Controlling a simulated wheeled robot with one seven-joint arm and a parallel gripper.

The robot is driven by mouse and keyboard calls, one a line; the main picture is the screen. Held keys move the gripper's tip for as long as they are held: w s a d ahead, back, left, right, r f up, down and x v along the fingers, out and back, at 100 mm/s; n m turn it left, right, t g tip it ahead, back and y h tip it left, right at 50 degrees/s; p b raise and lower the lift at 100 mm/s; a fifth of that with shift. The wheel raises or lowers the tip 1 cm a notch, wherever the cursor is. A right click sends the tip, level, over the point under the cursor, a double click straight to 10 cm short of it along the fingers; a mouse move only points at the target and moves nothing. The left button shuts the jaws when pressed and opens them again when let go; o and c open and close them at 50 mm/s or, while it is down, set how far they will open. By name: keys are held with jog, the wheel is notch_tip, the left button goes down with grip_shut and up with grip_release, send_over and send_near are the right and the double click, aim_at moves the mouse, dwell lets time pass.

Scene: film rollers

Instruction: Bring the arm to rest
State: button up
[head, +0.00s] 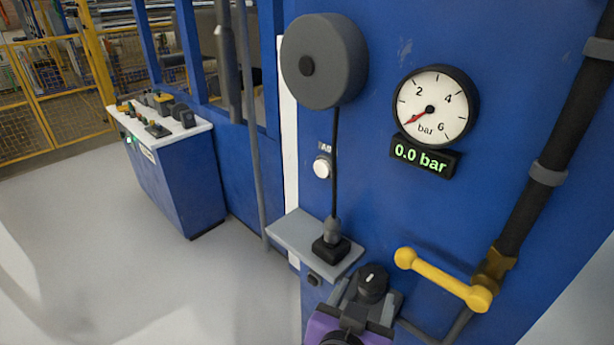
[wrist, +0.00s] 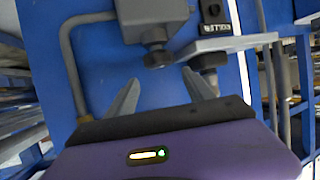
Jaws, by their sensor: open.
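My gripper (head: 364,300) is at the bottom centre of the head view, with its purple and dark body partly cut off by the lower edge. In the wrist view its two grey fingers (wrist: 161,88) stand well apart with nothing between them. A black knob (head: 372,279) on the blue panel is close to the fingers in the head view. In the wrist view a dark knob (wrist: 158,58) under a grey box shows just beyond the fingertips. I cannot tell whether a finger touches it.
A yellow lever (head: 443,278) sits right of my gripper on a dark pipe (head: 560,140). The gauge (head: 436,107) and display (head: 424,159) read 0.0 bar. A grey shelf (head: 290,236) juts out at left, carrying a black block below a grey reel (head: 324,61). A console (head: 165,155) stands farther left; floor there is clear.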

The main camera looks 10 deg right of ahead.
jog(key=w+a+r+n+t+y, duration=0.3)
jog(key=w+a+n+t+y, duration=0.1)
jog(key=a+n, duration=0.15)
jog(key=s+a+f+n+t+y, duration=0.1)
jog(key=s+a+f+n+y, duration=0.2)
jog(key=s+n+y, duration=0.25)
jog(key=s+d+f+m, duration=0.1)
jog(key=s+d, duration=0.3)
jog(key=s, duration=0.5)
jog(key=s+d+f+m+g+h, duration=0.1)
jog(key=s+d, duration=0.3)
jog(key=s, duration=0.5)
jog(key=s+d+f+m, duration=0.2)
jog(key=s+d+f, duration=0.1)
jog(key=s, duration=0.6)
jog(key=shift+s+d+f+h, duration=0.15)
jog(key=shift+s+d+h, duration=0.25)
jog(key=shift+d, duration=0.4)
